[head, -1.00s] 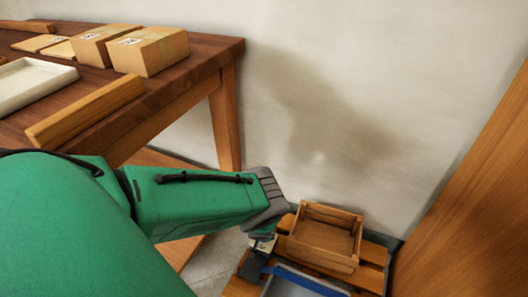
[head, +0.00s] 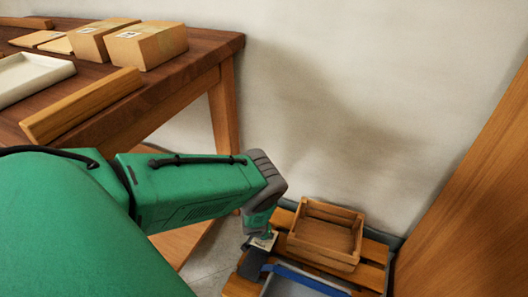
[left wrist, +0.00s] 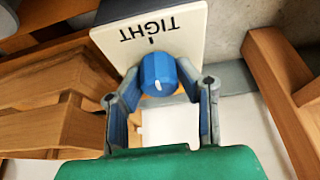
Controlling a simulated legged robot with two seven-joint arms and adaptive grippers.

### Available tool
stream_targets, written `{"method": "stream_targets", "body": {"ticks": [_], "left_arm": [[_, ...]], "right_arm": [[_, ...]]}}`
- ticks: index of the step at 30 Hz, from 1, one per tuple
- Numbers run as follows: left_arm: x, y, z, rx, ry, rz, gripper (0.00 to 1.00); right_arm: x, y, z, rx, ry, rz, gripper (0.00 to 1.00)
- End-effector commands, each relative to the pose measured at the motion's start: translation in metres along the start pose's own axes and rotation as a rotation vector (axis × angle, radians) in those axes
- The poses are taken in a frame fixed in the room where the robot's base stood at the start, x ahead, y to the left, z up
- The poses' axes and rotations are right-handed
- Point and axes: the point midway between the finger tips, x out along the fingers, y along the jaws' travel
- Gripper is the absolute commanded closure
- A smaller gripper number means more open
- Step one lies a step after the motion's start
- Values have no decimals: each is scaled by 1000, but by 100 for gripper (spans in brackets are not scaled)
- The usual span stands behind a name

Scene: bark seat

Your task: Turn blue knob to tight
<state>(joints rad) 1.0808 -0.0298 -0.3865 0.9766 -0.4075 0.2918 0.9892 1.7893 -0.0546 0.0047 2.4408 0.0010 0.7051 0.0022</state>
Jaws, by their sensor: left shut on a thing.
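The blue knob (left wrist: 157,70) sits on a white panel (left wrist: 187,32) marked TIGHT, with the lettering upside down in the left wrist view. A short tick stands by the word. A white pointer line shows on the knob's side toward my gripper, away from the word. My left gripper (left wrist: 158,84) has one finger on each side of the knob and is shut on it. In the head view, the white panel (head: 264,240) shows small below my left wrist, and the knob cannot be made out. My right gripper is not in view.
An open wooden crate (head: 327,235) stands on wooden slats (head: 373,252) beside the panel. A blue-edged tray (head: 305,279) is in front. A brown table (head: 190,73) with cartons (head: 148,45) and a white tray (head: 30,75) is upper left. A wooden board (head: 480,200) rises at right.

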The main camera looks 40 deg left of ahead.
Motion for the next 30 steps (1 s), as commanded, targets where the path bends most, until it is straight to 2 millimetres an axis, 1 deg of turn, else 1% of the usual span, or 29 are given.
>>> {"method": "stream_targets", "body": {"ticks": [1,2,11,16,20,30], "left_arm": [[0,1,0,0,1,2,61],[0,1,0,0,1,2,51],[0,0,0,0,0,0,51],[-7,1,0,-1,-1,1,51],[-21,1,-1,-1,-2,0,51],[-80,1,-1,-2,0,0,51]], "right_arm": [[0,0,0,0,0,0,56],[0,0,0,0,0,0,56],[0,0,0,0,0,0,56],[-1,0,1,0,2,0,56],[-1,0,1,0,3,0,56],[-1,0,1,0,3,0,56]]}}
